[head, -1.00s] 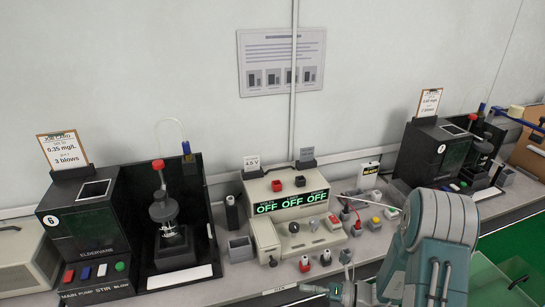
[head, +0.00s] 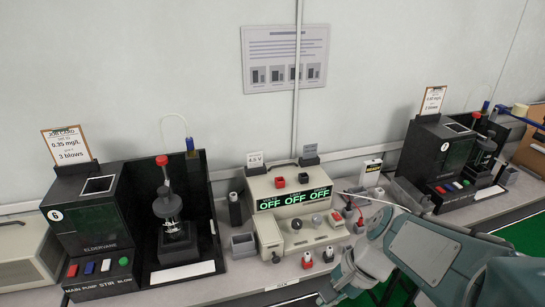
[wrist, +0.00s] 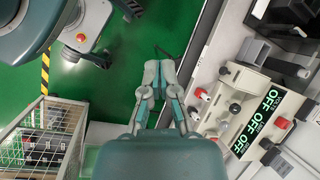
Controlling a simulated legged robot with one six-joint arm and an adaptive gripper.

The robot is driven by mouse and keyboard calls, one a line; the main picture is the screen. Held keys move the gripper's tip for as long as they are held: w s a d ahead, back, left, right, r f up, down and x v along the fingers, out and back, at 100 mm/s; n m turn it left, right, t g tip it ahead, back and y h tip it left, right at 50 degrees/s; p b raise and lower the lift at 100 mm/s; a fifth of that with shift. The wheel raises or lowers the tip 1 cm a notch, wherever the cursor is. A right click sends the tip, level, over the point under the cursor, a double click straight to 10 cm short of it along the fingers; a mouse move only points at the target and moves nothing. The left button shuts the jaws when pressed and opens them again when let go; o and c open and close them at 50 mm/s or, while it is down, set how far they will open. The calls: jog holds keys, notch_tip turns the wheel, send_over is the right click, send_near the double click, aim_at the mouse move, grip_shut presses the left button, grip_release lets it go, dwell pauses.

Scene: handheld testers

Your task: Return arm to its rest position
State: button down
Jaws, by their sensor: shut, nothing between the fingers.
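My gripper (wrist: 158,68) shows in the wrist view with its fingertips together and nothing between them. It hangs over the green floor, beside the edge of the bench. In the head view my arm fills the lower right corner, in front of the bench, and my fingertips cannot be made out. The beige control box (head: 293,211) with green OFF displays stands on the bench to the left of my arm. The box also shows at the right of the wrist view (wrist: 245,105), apart from my gripper.
A black tester (head: 85,235) stands at the left of the bench, another (head: 437,165) at the right. Small connectors (head: 307,260) lie before the control box. In the wrist view, a wire cage cart (wrist: 40,135) stands lower left.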

jog(key=s+d+r+n+t+h, duration=0.4)
jog(key=d+r+n+t+h, duration=0.1)
jog(key=r+n, duration=0.3)
jog(key=shift+s+n+t, duration=0.2)
jog(key=shift+n+t, duration=0.3)
jog(key=shift+n, duration=0.3)
jog(key=shift+d, duration=0.1)
